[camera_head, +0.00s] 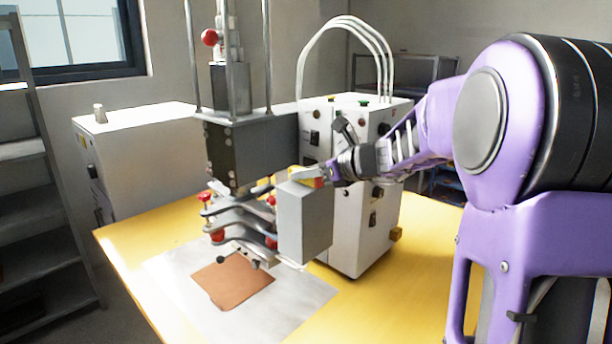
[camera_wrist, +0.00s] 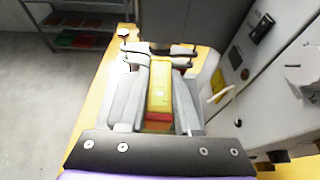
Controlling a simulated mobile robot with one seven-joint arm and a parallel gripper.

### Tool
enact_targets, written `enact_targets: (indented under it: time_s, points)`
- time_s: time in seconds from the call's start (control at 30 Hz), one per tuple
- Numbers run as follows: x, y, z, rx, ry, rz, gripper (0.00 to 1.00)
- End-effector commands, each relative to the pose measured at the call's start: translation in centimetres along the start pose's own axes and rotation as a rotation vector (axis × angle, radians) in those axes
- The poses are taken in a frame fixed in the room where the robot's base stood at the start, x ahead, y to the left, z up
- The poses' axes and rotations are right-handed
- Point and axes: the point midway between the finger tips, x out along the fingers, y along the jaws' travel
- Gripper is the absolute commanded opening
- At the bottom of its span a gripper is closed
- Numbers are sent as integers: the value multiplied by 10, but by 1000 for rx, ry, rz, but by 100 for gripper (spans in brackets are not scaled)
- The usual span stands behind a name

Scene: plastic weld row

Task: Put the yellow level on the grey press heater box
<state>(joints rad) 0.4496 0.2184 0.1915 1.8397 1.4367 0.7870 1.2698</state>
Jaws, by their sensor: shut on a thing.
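The yellow level (camera_wrist: 159,88) is long and narrow with a red end. In the wrist view it lies between the two grey fingers of my gripper (camera_wrist: 160,62), which are shut on it. In the head view my gripper (camera_head: 308,174) is at the top of the grey press heater box (camera_head: 304,222), and only a small red and yellow bit of the level shows there. The box hangs at the front of the press, above the table. I cannot tell whether the level touches the box top.
The press (camera_head: 238,150) with red-knobbed clamps stands left of the box. A white control cabinet (camera_head: 352,225) with hoses stands close behind and right. A brown sheet (camera_head: 232,280) lies on the yellow table (camera_head: 375,312). Another white cabinet (camera_head: 140,160) stands further left.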

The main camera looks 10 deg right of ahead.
Motion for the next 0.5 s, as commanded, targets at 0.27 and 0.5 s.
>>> enact_targets:
  time_s: [0.27, 0.5]
  points:
    - [1, 0, -2, 0, 0, 0, 0]
    - [1, 0, -2, 0, 0, 0, 62]
